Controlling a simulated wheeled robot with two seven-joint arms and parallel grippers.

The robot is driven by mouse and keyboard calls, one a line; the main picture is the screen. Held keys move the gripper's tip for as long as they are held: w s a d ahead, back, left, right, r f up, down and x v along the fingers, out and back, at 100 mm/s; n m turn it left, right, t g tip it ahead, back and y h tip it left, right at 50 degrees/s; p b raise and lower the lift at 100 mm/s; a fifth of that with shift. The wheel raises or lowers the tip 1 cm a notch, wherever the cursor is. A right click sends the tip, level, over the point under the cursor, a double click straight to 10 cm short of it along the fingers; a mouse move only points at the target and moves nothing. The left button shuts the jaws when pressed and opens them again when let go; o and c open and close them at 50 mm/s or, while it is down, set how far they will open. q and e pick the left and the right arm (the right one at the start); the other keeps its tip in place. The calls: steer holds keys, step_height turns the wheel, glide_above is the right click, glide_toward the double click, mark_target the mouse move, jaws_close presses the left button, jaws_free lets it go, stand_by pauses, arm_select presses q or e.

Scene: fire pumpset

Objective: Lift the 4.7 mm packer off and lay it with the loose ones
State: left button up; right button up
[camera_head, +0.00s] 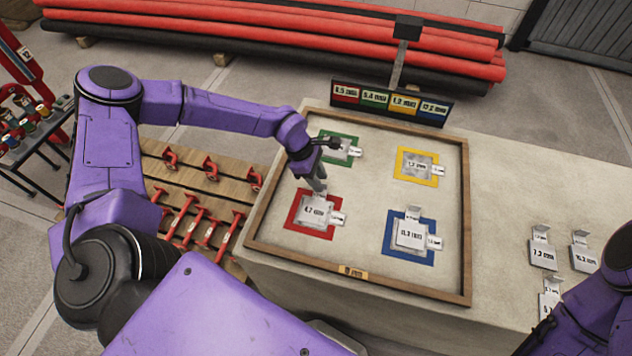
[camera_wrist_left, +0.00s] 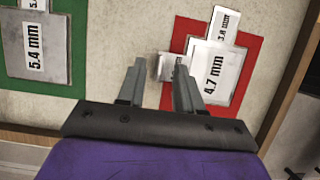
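The 4.7 mm packer (camera_head: 313,211) is a grey plate with a white label, lying on the red square at the near left of the framed board. It also shows in the left wrist view (camera_wrist_left: 213,75), with a small tagged plate at its edge and an upright tab (camera_wrist_left: 165,67) beside it. My left gripper (camera_head: 320,187) is just above the packer's far edge. In the left wrist view the fingers (camera_wrist_left: 157,85) are apart, with the tab around their gap; contact is unclear. Loose packers (camera_head: 543,254) lie on the bench at the right. My right gripper does not show; only its arm does.
The wooden-framed board (camera_head: 468,235) also holds packers on green (camera_head: 340,147), yellow (camera_head: 417,166) and blue (camera_head: 410,235) squares. A coloured sign (camera_head: 390,103) stands behind it. Bare bench lies between the frame and the loose packers. My right arm covers the bench's near right corner.

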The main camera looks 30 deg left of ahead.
arm_select(q)
steer(key=shift+w+d+f, duration=0.1)
steer(key=shift+d+f, duration=0.15)
steer(key=shift+f, duration=0.45)
jaws_close()
steer(key=shift+r, duration=0.1)
